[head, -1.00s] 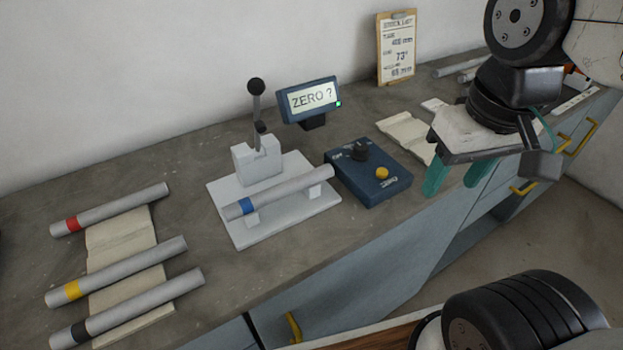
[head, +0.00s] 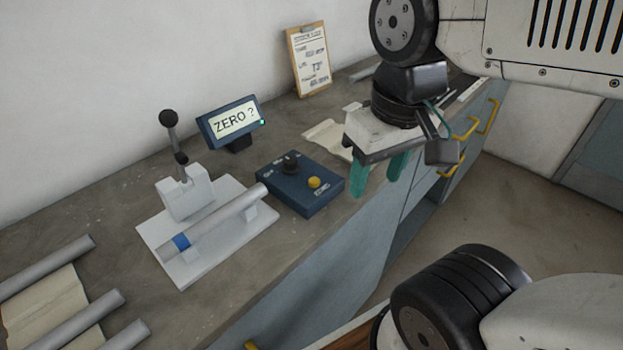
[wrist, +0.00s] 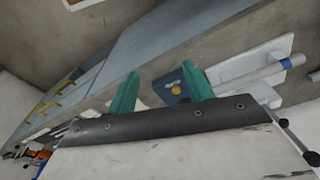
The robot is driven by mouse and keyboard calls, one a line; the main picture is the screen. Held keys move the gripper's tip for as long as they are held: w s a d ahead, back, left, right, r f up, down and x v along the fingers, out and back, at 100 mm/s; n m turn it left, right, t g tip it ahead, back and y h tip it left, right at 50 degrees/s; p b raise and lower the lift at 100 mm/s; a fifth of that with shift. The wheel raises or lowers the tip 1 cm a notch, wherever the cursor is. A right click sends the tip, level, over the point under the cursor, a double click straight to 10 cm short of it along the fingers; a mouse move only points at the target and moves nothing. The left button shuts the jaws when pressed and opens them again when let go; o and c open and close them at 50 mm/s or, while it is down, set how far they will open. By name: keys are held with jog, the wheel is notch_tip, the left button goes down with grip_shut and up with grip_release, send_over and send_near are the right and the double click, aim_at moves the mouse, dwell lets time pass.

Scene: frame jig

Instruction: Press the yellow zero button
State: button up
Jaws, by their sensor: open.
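The yellow zero button (head: 314,183) sits on the front right part of a blue control box (head: 300,197) with a black knob (head: 290,163). A display (head: 233,122) behind the box reads "ZERO ?". My gripper (head: 379,180) is open and empty, to the right of the box and above the bench's front edge, apart from the button. In the wrist view the yellow button (wrist: 176,90) shows beyond and between my two green fingers (wrist: 160,92), nearer the right one.
A white jig (head: 190,270) holds a grey tube with a blue band (head: 215,222), left of the box. Several loose tubes (head: 45,266) lie on a cloth at the far left. A pale cloth (head: 328,137) and a clipboard (head: 308,62) are behind. Yellow-handled drawers (head: 465,128) are at right.

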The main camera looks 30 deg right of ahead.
dwell(0.4)
grip_shut()
dwell(1.5)
